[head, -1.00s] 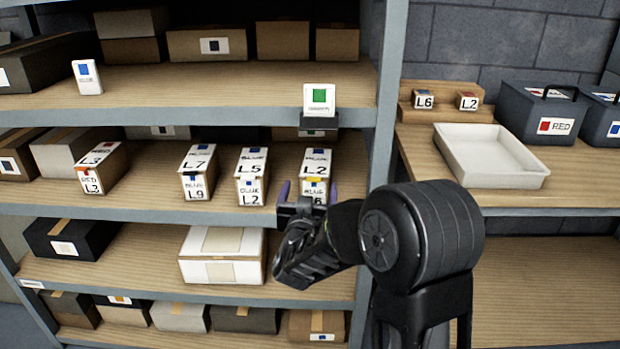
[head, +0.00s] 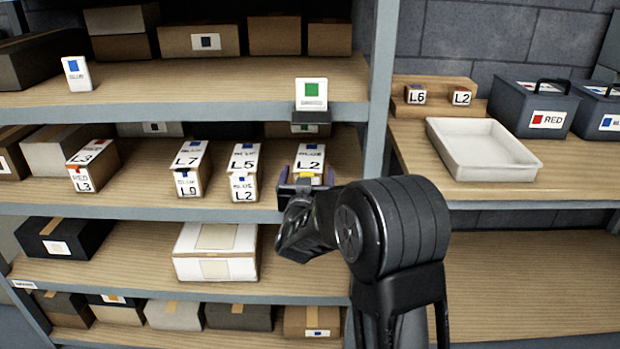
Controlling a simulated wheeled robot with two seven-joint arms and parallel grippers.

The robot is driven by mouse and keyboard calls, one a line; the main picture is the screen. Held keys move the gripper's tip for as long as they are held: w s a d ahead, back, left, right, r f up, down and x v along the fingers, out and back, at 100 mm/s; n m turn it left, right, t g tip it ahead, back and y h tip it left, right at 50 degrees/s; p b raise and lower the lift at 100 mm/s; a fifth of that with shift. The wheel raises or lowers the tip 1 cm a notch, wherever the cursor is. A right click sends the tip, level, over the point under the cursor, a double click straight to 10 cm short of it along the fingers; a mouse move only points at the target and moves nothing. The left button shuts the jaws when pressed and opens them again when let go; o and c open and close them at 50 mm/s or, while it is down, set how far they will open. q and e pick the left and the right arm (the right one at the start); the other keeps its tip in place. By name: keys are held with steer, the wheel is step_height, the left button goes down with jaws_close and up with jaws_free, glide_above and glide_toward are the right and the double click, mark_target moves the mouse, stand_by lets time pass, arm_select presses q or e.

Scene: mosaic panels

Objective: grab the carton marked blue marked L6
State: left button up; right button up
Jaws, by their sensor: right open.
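The rightmost small carton (head: 309,160) stands on the middle shelf. Its white top reads BLUE and L2, and its front label is now hidden behind my gripper. My right gripper (head: 307,181) is open at the carton's front, with one finger near each side. I cannot tell whether the fingers touch it. To its left stand a carton with L5 on top and BLUE L2 in front (head: 244,173), one with L7 on top and L9 in front (head: 192,170), and a red-marked L3 carton (head: 90,165). My left gripper is not in view.
On the right bench are a white tray (head: 480,150), a RED bin (head: 535,105) and small L6 (head: 415,95) and L2 (head: 461,97) blocks.

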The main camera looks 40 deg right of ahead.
steer(key=x, duration=0.2)
steer(key=shift+w+d, duration=0.25)
steer(key=shift+d, duration=0.05)
steer(key=shift+c, duration=0.2)
jaws_close()
steer(key=shift+r, duration=0.1)
stand_by(0.9)
